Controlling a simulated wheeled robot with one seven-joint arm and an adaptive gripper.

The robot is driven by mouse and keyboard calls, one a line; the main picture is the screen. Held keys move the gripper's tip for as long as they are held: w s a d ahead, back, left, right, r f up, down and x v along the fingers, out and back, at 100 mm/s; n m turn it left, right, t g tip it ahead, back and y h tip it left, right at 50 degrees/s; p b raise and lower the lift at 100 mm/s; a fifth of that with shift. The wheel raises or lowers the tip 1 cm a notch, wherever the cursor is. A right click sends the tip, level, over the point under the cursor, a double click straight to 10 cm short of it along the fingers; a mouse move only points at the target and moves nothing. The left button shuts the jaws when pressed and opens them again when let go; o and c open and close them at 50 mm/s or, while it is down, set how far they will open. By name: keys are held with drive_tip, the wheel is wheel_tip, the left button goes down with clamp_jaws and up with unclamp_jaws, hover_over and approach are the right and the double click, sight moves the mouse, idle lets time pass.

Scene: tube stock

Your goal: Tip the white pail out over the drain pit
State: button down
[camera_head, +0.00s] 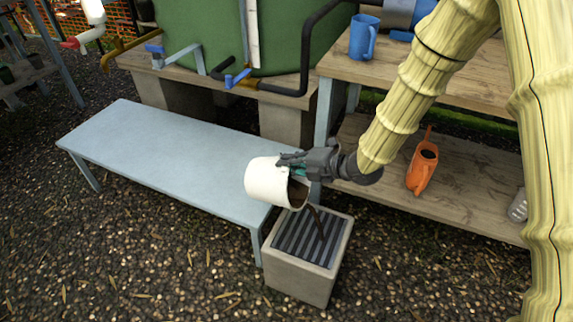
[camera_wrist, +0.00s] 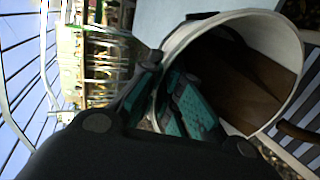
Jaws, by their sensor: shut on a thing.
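My gripper (camera_head: 292,163) is shut on the rim and wall of the white pail (camera_head: 264,182). The pail is tilted well over, its mouth facing right and down, above the drain pit (camera_head: 345,239). A thin brown stream (camera_head: 317,222) runs from the pail's mouth down onto the dark grate of the pit. In the wrist view the pail (camera_wrist: 292,40) shows brown liquid (camera_wrist: 262,82) inside along its lower wall. One gripper finger (camera_wrist: 195,105) is inside the pail's mouth.
A pale blue bench (camera_head: 150,160) stands left of the pit, its right end close beside it. A wooden shelf unit (camera_head: 450,190) stands to the right, with an orange watering can (camera_head: 422,168) below and a blue jug (camera_head: 362,38) above. A green tank (camera_head: 205,35) is behind. Open gravel lies in front.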

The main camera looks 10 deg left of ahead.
drive_tip(key=shift+s+d+r+t+y+b, duration=0.15)
drive_tip(key=shift+s+d+t+y+b, duration=0.1)
drive_tip(key=shift+d+y+b, duration=0.4)
drive_tip(key=shift+s+d+r+t+y+b, duration=0.2)
drive_tip(key=shift+d+y+b, duration=0.2)
drive_tip(key=shift+d+b, duration=0.45)
drive_tip(key=shift+s+d+r+t+y+b, duration=0.15)
drive_tip(key=shift+s+d+y+b, duration=0.1)
drive_tip(key=shift+d+y+b, duration=0.4)
